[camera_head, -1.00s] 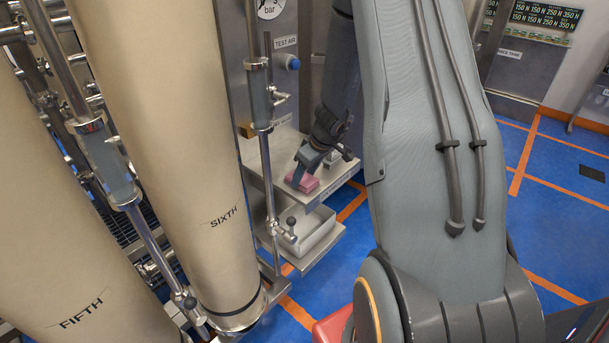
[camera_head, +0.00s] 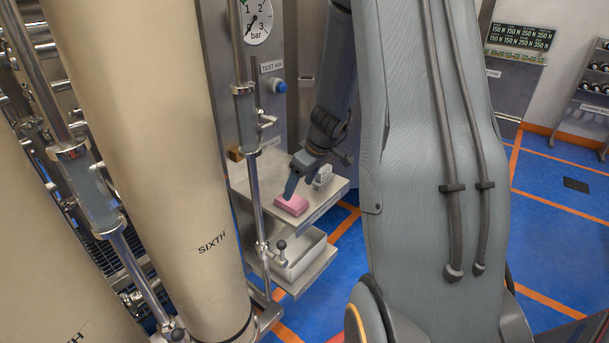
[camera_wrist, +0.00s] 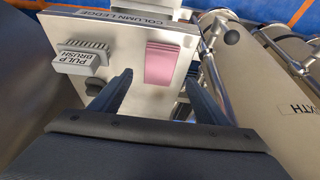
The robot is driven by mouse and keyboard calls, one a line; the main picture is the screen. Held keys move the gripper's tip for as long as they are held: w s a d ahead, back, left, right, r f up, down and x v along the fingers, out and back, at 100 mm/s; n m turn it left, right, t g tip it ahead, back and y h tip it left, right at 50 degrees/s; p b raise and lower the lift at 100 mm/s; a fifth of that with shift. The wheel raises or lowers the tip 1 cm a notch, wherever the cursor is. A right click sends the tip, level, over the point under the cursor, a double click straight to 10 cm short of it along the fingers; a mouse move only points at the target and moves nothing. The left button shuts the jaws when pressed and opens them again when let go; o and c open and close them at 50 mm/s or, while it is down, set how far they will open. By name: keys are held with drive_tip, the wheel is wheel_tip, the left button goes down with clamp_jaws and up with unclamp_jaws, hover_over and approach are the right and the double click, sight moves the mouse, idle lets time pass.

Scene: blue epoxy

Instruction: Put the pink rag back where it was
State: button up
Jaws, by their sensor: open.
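The pink rag (camera_head: 291,205) lies folded on the upper metal ledge near its front edge. It also shows in the wrist view (camera_wrist: 160,63), flat on the ledge marked "COLUMN LEDGE" (camera_wrist: 126,78). My gripper (camera_head: 292,188) is just above the rag in the head view. In the wrist view its two dark fingers (camera_wrist: 157,88) are spread apart with nothing between them. The rag lies beyond the fingertips, between their directions. Whether a fingertip touches the rag cannot be told.
A brush labelled "PULP BRUSH" (camera_wrist: 82,57) lies on the ledge beside the rag. A white tray (camera_head: 300,258) sits on the shelf below. A vertical metal pipe (camera_head: 252,160) and the tan column marked "SIXTH" (camera_head: 170,170) stand close on the left.

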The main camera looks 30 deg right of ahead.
drive_tip(key=a+v, duration=0.1)
drive_tip(key=v, duration=0.4)
drive_tip(key=s+a+m+g+h, duration=0.1)
drive_tip(key=s+a+m+g, duration=0.2)
drive_tip(key=s+a, duration=1.4)
drive_tip(key=shift+s+a+r+m+h+b, duration=0.3)
drive_tip(key=shift+s+a+r+m, duration=0.1)
drive_tip(key=shift+s+r+m, duration=0.15)
